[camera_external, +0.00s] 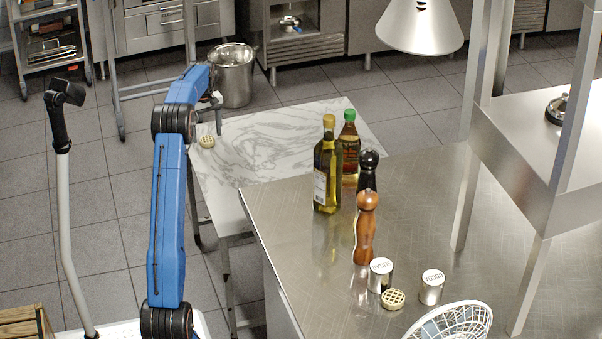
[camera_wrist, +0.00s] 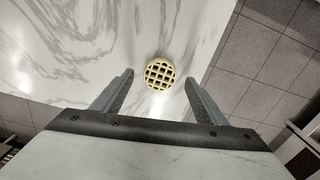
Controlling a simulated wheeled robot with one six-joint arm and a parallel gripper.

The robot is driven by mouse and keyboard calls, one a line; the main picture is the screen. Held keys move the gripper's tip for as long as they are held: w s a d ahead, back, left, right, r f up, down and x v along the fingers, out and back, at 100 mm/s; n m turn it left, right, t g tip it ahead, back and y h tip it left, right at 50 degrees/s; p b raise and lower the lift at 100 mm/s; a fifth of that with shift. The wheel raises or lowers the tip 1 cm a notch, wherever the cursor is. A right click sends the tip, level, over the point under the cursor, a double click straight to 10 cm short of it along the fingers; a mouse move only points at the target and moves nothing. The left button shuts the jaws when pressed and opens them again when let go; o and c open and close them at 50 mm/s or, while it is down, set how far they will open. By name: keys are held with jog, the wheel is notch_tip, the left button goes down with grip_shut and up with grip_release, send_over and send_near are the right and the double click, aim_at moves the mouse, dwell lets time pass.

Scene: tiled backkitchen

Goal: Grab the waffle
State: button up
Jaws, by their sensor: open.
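A small round golden waffle (camera_external: 207,142) with a grid top lies on the white marble table, near its left edge. In the wrist view the waffle (camera_wrist: 159,73) is at upper centre, just beyond my fingertips and between their lines. My gripper (camera_wrist: 158,85) is open and empty, with one finger on each side. In the external view my gripper (camera_external: 218,118) hangs from the end of my blue arm, above the table and close to the waffle. A second similar waffle (camera_external: 393,299) lies on the steel counter beside the white basket.
The marble table (camera_external: 285,125) is otherwise clear. A metal bin (camera_external: 233,75) stands on the floor behind.

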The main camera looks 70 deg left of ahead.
jog(key=shift+f, duration=0.9)
jog(key=c, duration=1.1)
jog(key=shift+c, duration=0.2)
